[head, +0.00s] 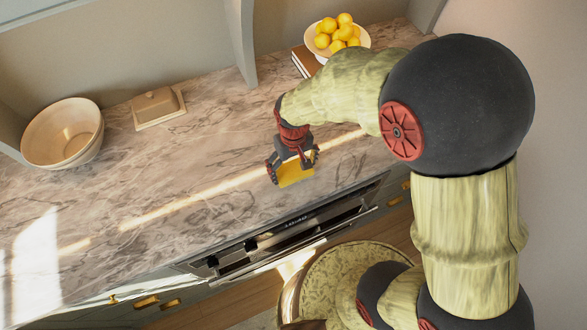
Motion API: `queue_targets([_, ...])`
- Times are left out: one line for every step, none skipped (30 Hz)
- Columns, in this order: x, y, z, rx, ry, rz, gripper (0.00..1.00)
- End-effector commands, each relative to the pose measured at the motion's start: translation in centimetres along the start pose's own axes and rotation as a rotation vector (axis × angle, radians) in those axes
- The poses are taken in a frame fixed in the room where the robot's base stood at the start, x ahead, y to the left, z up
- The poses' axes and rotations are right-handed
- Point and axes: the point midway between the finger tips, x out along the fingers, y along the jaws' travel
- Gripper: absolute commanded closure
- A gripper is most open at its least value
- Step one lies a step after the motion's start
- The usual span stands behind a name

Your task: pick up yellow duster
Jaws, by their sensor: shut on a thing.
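The yellow duster (296,175) is at my gripper (293,170), over the marble counter near its front edge. My gripper points down and is shut on the duster, with one dark finger at each side of it. The fingers cover part of the duster's sides. I cannot tell whether the duster touches the counter or is lifted slightly above it.
A cream bowl (62,135) and a butter dish (158,107) stand at the left on the counter (190,160). A bowl of lemons (338,38) stands by books (305,62) at the back. An oven (280,235) is below the front edge. The middle counter is clear.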

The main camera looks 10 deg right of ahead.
Motion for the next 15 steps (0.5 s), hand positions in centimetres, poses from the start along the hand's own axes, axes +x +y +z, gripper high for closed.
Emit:
queue_targets([0.0, 0.0, 0.0, 0.000, 0.000, 0.000, 0.33])
queue_targets([-0.1, 0.0, 0.0, 0.000, 0.000, 0.000, 0.33])
queue_targets([-0.2, 0.0, 0.0, 0.000, 0.000, 0.000, 0.33])
queue_targets([-0.3, 0.0, 0.0, 0.000, 0.001, 0.000, 0.33])
queue_targets([-0.5, 0.0, 0.0, 0.000, 0.001, 0.000, 0.33])
queue_targets([-0.8, 0.0, -0.1, 0.000, 0.001, 0.000, 0.33])
queue_targets([-1.0, 0.0, -0.1, 0.000, 0.002, 0.000, 0.33])
queue_targets([-1.3, 0.0, -0.1, 0.000, 0.002, 0.000, 0.33])
queue_targets([-1.8, 0.0, -0.1, 0.000, 0.002, 0.000, 0.33])
queue_targets([-2.3, 0.0, -0.1, 0.000, 0.002, 0.000, 0.33])
queue_targets([-2.8, 0.0, -0.1, 0.000, 0.004, 0.000, 0.33])
queue_targets([-3.5, 0.0, -0.1, 0.000, 0.004, 0.000, 0.33])
queue_targets([-4.0, 0.0, 0.5, 0.000, 0.002, 0.000, 0.33])
queue_targets([-4.5, 0.0, 1.0, 0.000, 0.003, 0.000, 0.33])
queue_targets([-5.3, 0.0, 1.7, 0.000, 0.003, 0.000, 0.33])
